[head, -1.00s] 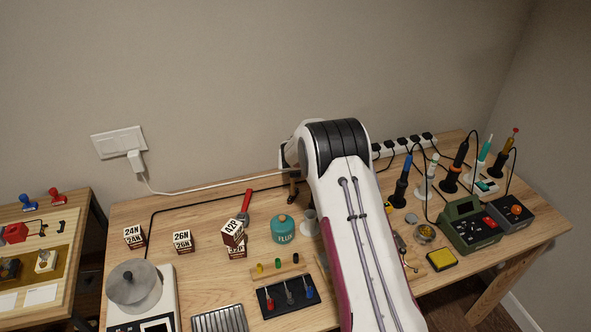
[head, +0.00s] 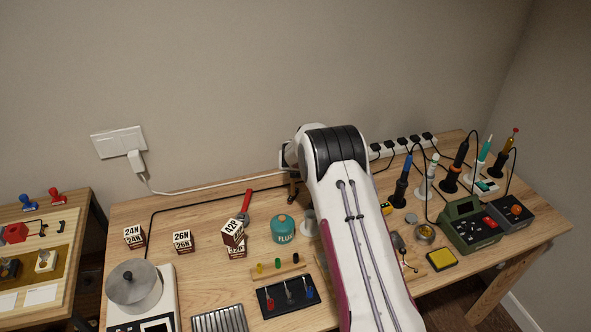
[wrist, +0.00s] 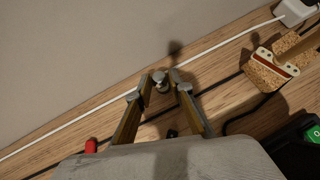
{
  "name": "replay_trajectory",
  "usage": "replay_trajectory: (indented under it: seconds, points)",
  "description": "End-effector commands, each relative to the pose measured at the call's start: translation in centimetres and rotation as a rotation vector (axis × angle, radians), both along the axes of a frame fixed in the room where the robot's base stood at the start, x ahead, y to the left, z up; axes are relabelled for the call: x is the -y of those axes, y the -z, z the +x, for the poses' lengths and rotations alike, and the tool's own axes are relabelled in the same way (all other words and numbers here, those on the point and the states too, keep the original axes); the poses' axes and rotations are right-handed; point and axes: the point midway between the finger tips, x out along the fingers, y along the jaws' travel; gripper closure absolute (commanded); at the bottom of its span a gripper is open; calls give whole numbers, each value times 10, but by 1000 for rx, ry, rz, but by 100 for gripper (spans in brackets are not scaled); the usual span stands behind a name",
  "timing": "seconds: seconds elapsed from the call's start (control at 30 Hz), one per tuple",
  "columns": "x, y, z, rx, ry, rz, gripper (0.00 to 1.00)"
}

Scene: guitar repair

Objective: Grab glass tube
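In the wrist view, a small grey, shiny, rounded piece (wrist: 161,82) stands between the fingertips of my gripper (wrist: 160,87). It may be the glass tube, but it is too small to be sure. The two brown fingers with grey tips are close on either side of it; I cannot tell whether they touch it. In the head view, my arm hides most of the gripper and what is between its fingers; only a brown finger part (head: 292,194) shows near the wall.
A white cable and a dark cable run along the wall. A power strip (head: 403,144) and a cork piece (wrist: 270,72) lie to the right. Red-handled pliers (head: 247,202), a flux tin (head: 283,229) and labelled boxes (head: 183,242) stand left of my arm.

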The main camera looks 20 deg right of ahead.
Motion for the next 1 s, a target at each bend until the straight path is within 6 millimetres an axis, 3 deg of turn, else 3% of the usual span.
replay_trajectory:
  seconds: [0.57, 1.0]
  points:
    - [0, -2, 0, 0, 1, 1, 95]
    - [0, -21, 0, 2, 2, 0, 95]
